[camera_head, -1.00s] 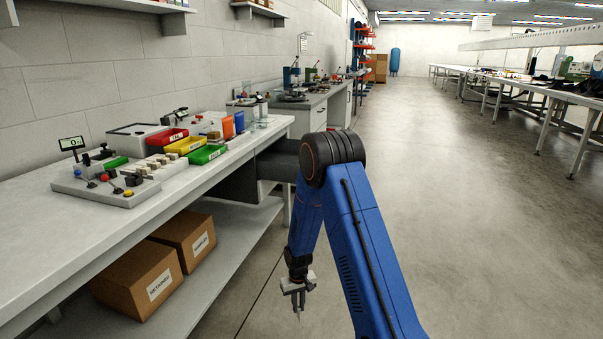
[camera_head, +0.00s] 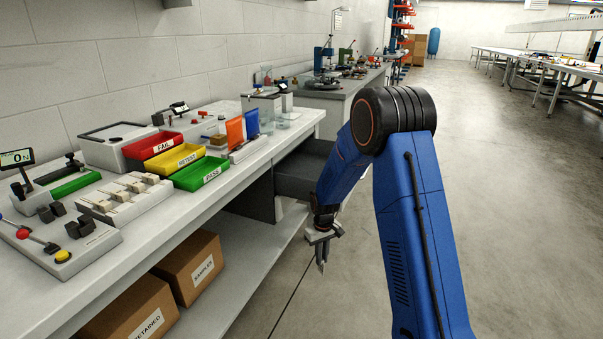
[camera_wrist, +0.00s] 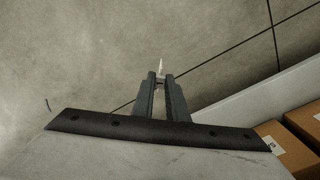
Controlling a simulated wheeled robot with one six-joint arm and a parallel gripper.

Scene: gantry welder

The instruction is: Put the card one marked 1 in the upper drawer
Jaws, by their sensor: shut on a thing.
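My gripper (camera_head: 321,256) hangs low in front of the bench, pointing down over the floor. In the wrist view my gripper (camera_wrist: 161,84) is shut on a thin pale thing (camera_wrist: 161,67), seen nearly edge-on, likely the card; no mark 1 is readable. A dark grey drawer (camera_head: 298,176) under the far end of the bench looks pulled open, with its inside showing from above. My arm covers part of it. My gripper is nearer to me than the drawer, lower and apart from it.
The bench (camera_head: 142,226) carries red, yellow and green trays (camera_head: 202,174), a white block rack (camera_head: 120,199) and a control fixture (camera_head: 58,245). Two cardboard boxes (camera_head: 190,267) sit on the lower shelf (camera_head: 243,265). The floor (camera_head: 500,200) on the right is clear.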

